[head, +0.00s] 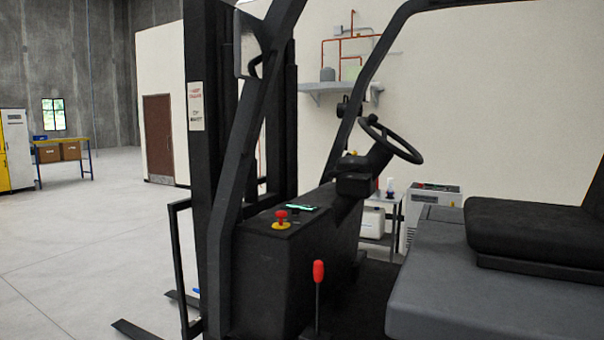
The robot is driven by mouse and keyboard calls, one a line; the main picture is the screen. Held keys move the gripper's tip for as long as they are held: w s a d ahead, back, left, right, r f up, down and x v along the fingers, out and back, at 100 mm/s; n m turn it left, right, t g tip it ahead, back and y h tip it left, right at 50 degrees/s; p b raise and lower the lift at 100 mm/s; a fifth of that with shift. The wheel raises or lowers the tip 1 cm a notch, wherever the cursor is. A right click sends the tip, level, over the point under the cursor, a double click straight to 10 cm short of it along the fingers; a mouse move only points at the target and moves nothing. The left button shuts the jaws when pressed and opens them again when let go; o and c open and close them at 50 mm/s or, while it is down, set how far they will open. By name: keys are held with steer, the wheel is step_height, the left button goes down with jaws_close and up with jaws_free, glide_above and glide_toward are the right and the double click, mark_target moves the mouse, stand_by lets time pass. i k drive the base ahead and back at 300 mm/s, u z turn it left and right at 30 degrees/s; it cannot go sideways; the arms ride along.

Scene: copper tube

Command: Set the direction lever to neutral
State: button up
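A black forklift fills the middle and right of the head view. A lever with a red knob (318,272) and a thin dark shaft stands nearly upright beside the dark front console (275,262). A small stalk (352,153) shows at the steering column, just left of the steering wheel (394,140); it is too small to read its position. No label shows on either one, so I cannot tell from the picture which is the direction lever. My gripper is not in view.
A red emergency button on a yellow base (282,220) and a lit display (301,206) sit on the console. The forklift's slanted front post (240,180) and mast stand left of it. The black seat (535,235) is at right. Open floor (75,260) lies at left.

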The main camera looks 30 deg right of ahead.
mark_target(331, 172)
steer(key=z, duration=0.2)
steer(key=i, duration=1.35)
steer(key=z, duration=0.6)
